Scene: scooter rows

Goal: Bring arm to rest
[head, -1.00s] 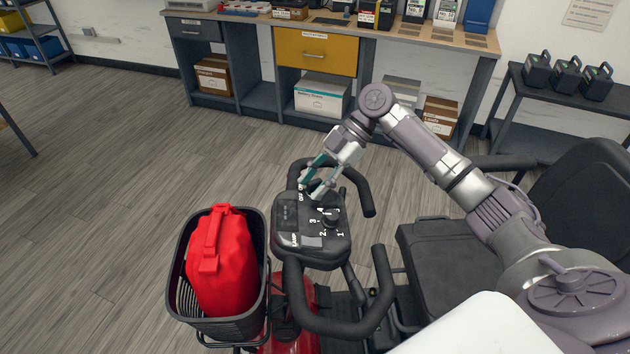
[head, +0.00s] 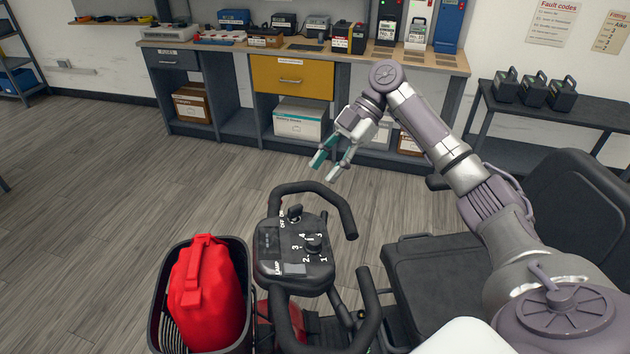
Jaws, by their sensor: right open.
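My right arm comes in from the lower right and reaches over the scooter. My right gripper (head: 325,170) is open and empty, in the air above and beyond the scooter's handlebar (head: 322,195). It is apart from the control panel (head: 293,252), which has a round speed dial (head: 313,243) and a small key switch (head: 295,213). My left gripper is not in view.
The black seat (head: 430,280) is below my arm. A workbench (head: 420,58) stands at the back, and a side table with black battery packs (head: 533,90) is at right. Floor at left is clear.

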